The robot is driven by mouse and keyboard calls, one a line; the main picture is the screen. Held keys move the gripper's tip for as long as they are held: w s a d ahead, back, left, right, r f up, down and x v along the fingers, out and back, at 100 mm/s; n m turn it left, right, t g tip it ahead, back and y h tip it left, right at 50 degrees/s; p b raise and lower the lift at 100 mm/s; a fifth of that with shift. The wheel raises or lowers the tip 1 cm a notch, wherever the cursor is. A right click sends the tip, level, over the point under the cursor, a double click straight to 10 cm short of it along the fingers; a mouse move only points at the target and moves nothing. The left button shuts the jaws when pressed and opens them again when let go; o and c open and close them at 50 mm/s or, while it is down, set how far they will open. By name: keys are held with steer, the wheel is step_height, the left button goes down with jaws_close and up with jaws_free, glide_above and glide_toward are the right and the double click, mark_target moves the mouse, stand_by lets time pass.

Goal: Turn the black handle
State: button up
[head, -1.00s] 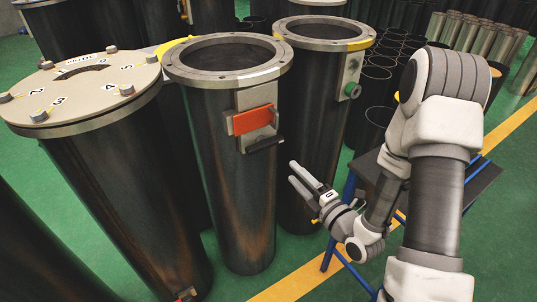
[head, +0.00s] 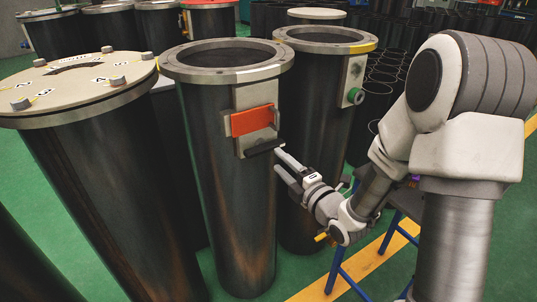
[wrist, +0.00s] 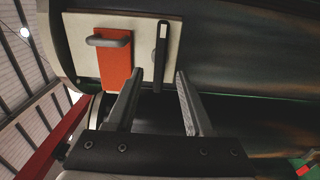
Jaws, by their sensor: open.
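The black handle (head: 264,147) is a short bar on a pale plate (head: 241,97) on the side of the middle dark cylinder (head: 232,200). It sits just below an orange-red block (head: 254,121). My gripper (head: 279,161) is open and empty, with its fingertips close to the handle's right end. In the wrist view the black handle (wrist: 162,55) stands upright in the picture, its lower end between the two fingers of my gripper (wrist: 160,74). I cannot tell whether a finger touches it. The orange-red block (wrist: 115,65) there carries a grey bar.
A flanged cylinder with a numbered, bolted lid (head: 75,75) stands at left. Another open cylinder (head: 318,130) with a green knob (head: 354,96) stands behind at right. A blue-legged stand (head: 345,275) is below my arm. More pipes fill the background.

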mark_target(268, 151)
steer(key=x, duration=0.6)
steer(key=shift+w+a, duration=0.15)
steer(key=shift+w, duration=0.05)
jaws_close()
